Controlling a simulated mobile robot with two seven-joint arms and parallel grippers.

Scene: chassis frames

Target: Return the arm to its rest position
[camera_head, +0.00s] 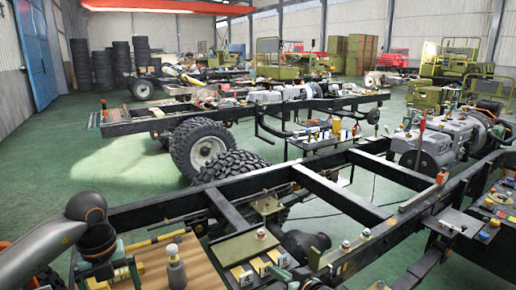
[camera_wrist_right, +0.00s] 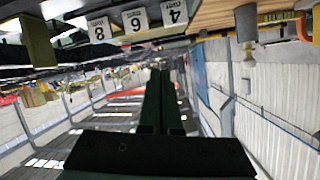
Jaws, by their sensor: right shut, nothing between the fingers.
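My right gripper (camera_wrist_right: 160,76) shows in the right wrist view as two long dark green fingers side by side. It is shut and empty. That view is upside down, with the roof low in the picture. The fingers point out into the hall and appear apart from the number cards. In the head view I cannot clearly pick out this gripper. A grey, rounded part with a black joint (camera_head: 97,238) stands at the lower left; I cannot tell whether it is my arm. I do not make out my left gripper.
Number cards (camera_wrist_right: 134,20) stand close by, also at the head view's bottom (camera_head: 262,266). A black chassis frame (camera_head: 350,205) crosses the front; tires (camera_head: 200,146) lie beyond. Green floor (camera_head: 60,170) is clear at left.

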